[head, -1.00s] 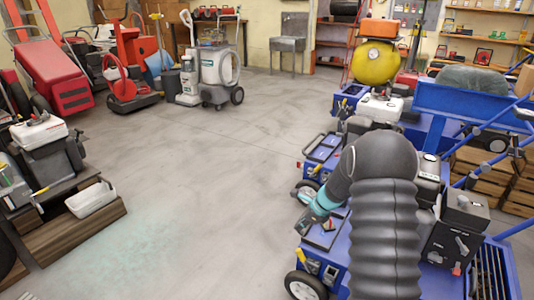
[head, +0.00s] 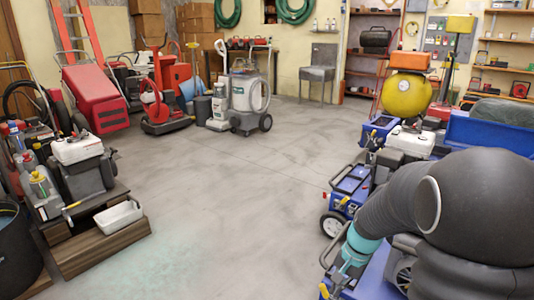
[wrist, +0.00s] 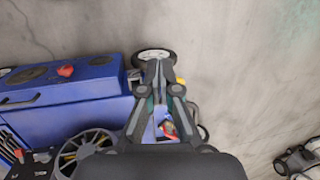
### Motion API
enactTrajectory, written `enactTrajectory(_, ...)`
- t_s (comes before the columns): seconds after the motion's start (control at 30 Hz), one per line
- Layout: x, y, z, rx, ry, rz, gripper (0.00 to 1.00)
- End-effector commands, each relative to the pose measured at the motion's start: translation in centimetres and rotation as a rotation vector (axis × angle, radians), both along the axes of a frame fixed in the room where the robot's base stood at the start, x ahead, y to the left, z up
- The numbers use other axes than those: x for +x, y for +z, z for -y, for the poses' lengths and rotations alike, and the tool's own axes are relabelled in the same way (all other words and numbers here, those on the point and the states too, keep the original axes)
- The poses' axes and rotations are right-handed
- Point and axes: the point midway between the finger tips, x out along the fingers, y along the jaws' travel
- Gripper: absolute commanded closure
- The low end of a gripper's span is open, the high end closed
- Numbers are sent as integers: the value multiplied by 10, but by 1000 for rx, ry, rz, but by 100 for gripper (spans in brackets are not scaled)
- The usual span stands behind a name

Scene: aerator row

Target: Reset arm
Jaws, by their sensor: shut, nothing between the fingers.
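My gripper (wrist: 160,66) shows in the wrist view with its two dark fingertips together and nothing held. A red and blue patch shows through the gap between the finger links, behind them. In the head view my arm is bent at the lower right, and my teal-banded wrist points down and left. My gripper (head: 338,282) is small there, in front of blue machinery, and its fingers are hard to make out. In the wrist view a blue machine (wrist: 75,92) with a red knob lies to the left of the fingers, with a dark wheel (wrist: 153,54) just beyond the tips.
A blue wheeled machine (head: 348,192) and a yellow tank (head: 408,92) stand along the right. A low wooden platform (head: 102,247) with a white tray (head: 119,216) is at left. Red and white machines line the back left. The middle floor (head: 225,205) is clear.

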Motion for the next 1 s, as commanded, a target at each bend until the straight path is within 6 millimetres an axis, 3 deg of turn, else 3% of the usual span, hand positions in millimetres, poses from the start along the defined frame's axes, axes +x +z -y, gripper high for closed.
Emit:
enactTrajectory(0.03,-12,14,-2,-21,60,25,100)
enactTrajectory(0.2,-52,50,-5,-89,243,88,100)
enactTrajectory(0.6,-136,113,-9,-256,518,252,100)
enactTrajectory(0.8,-170,137,-13,-329,563,360,100)
enactTrajectory(1.0,-189,163,-20,-368,575,482,100)
